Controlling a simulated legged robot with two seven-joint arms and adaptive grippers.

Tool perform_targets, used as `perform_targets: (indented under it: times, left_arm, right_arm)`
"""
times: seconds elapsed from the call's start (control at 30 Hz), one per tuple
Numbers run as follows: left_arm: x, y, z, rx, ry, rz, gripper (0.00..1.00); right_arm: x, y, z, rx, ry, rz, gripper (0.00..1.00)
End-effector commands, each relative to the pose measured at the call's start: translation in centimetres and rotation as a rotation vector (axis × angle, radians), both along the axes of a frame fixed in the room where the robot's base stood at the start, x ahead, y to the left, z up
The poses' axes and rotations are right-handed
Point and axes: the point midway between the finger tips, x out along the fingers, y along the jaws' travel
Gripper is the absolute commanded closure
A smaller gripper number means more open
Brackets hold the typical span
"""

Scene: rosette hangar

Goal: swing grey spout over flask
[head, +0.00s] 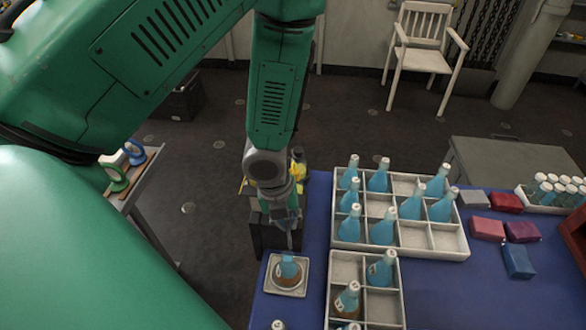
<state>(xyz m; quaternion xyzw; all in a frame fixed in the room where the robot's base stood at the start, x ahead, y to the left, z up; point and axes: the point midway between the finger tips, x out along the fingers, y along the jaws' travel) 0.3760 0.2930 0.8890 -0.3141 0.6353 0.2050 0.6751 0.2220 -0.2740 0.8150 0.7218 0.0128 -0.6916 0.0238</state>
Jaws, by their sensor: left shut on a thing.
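A flask (288,268) with a blue upper part and brown lower part stands upright on a small white square dish (273,285) at the table's left edge. My left gripper (288,228) points down just behind the flask, in front of a dark boxy body (262,236). It is shut on a narrow grey piece, which looks like the grey spout (291,241); the fingers hide most of it. I cannot tell whether the spout's end is over the flask's mouth. My right gripper is not in view.
White divided crates (448,241) hold several blue bottles on the blue table (440,290). Red, grey and blue packets (517,261) and a vial rack (533,200) lie at right. A yellow item (299,172) stands behind my gripper. A white chair (425,58) stands at the back.

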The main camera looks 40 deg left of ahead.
Motion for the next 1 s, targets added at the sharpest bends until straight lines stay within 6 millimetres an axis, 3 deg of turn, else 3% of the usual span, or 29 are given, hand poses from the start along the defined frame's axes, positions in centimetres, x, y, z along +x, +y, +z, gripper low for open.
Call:
perform_targets:
  times: [0.7,0.77,0.8,1.0]
  left_arm:
    - [-0.71,0.29,0.27,-0.007,0.001,-0.082,1.00]
    - [-0.72,0.32,0.27,-0.006,0.002,-0.081,0.76]
    - [-0.70,0.35,0.25,-0.006,0.002,-0.081,0.72]
    - [-0.36,0.68,-0.10,-0.007,0.004,-0.079,0.72]
  right_arm:
    - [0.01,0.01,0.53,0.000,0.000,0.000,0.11]
    - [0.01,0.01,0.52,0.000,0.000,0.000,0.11]
    - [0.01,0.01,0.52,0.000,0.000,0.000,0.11]
    - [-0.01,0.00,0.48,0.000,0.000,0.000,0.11]
